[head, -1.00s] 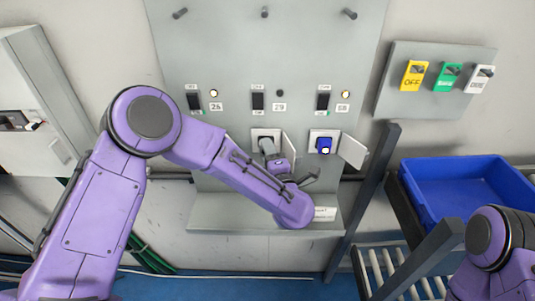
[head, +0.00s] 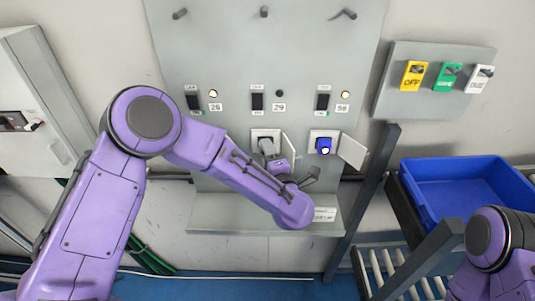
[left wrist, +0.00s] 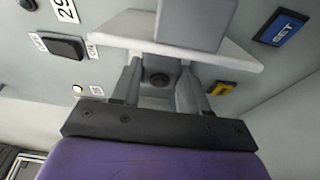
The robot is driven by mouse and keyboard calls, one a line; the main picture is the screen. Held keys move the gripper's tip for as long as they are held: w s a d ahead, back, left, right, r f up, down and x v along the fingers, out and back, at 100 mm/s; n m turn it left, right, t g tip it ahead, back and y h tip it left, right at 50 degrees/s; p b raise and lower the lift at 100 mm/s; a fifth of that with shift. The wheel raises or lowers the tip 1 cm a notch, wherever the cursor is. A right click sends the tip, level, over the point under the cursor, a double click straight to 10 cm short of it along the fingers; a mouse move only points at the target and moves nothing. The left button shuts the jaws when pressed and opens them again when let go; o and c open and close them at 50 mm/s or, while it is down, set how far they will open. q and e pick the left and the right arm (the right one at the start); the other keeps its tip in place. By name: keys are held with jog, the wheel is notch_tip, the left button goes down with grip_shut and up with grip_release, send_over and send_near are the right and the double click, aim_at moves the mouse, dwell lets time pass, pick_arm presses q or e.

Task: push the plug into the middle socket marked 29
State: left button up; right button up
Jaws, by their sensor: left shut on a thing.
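The middle socket (head: 258,133) has a white plate and an open lid (head: 290,147) on its right side, below the switch marked 29 (head: 279,107). A grey plug (head: 266,146) is at this socket. My left gripper (head: 273,158) is shut on the plug, reaching up from below right. I cannot tell how deep the plug sits. In the left wrist view, the fingers (left wrist: 160,84) point toward a white plate (left wrist: 115,42), and the 29 label (left wrist: 66,9) shows at top left. My right gripper is out of view.
My left arm hides most of the left socket. A grey ledge (head: 225,214) juts out below. A blue bin (head: 460,186) and dark posts (head: 362,200) stand at the right.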

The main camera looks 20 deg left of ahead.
pick_arm(q)
jog(key=shift+w+a, duration=0.15)
jog(key=shift+w, duration=0.4)
dwell(0.5)
jog(key=o, duration=1.1)
jog(key=b+v, duration=0.4)
jog(key=v, duration=0.6)
jog(key=shift+s, duration=0.25)
